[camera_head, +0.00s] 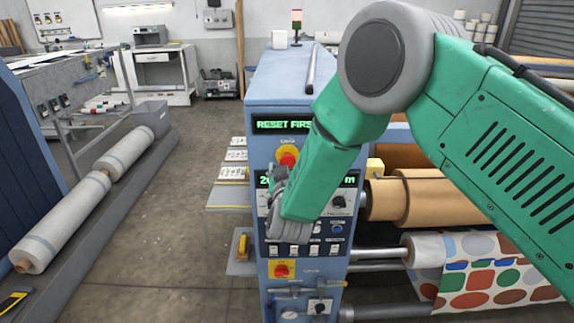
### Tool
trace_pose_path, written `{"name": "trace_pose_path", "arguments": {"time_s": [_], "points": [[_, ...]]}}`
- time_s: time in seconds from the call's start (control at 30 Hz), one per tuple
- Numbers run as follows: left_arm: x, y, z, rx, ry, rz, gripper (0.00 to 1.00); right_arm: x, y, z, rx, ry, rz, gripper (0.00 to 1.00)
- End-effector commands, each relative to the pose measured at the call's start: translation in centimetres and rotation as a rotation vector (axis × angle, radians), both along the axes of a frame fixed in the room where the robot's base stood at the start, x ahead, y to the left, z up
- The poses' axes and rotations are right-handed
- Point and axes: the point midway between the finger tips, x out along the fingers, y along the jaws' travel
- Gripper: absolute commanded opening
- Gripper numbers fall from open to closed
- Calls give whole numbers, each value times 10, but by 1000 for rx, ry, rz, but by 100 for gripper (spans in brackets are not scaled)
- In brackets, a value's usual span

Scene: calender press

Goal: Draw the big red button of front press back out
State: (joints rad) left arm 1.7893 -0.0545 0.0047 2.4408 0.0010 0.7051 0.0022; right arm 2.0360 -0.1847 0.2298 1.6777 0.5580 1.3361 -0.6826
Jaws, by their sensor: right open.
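The front press (256,90) is a blue cabinet in the middle of the head view. Its big red button (287,157) sits on a yellow surround near the top of the front panel, under a green-lit display (283,125) reading "RESET FIRS", its end hidden by my arm. My green right arm crosses from the right, with its forearm close beside the button. My right gripper (277,200) is open in front of the panel, below the button. Its fingers are small and partly hidden, and I cannot tell whether they touch anything. My left gripper is out of view.
A red switch on yellow (281,270) is lower on the panel. A second display is partly hidden by my arm. Tan rolls (420,197) and dotted fabric (480,275) are at right. Wrapped rolls (65,220) lie at left. The floor (150,240) between is clear.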

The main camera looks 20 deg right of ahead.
Motion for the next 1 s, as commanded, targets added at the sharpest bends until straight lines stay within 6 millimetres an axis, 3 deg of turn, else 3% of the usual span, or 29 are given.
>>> {"name": "trace_pose_path", "arguments": {"time_s": [0.17, 0.63, 0.8, 1.0], "points": [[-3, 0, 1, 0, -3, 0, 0, -11, 4, 0, -1, 1, 2, 57], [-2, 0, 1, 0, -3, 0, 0, -99, 29, -1, -2, 2, 3, 57], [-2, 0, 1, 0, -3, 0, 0, -113, 33, -1, -1, 0, 2, 57], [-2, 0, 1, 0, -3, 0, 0, -116, 33, -1, 0, -1, 0, 57]]}}
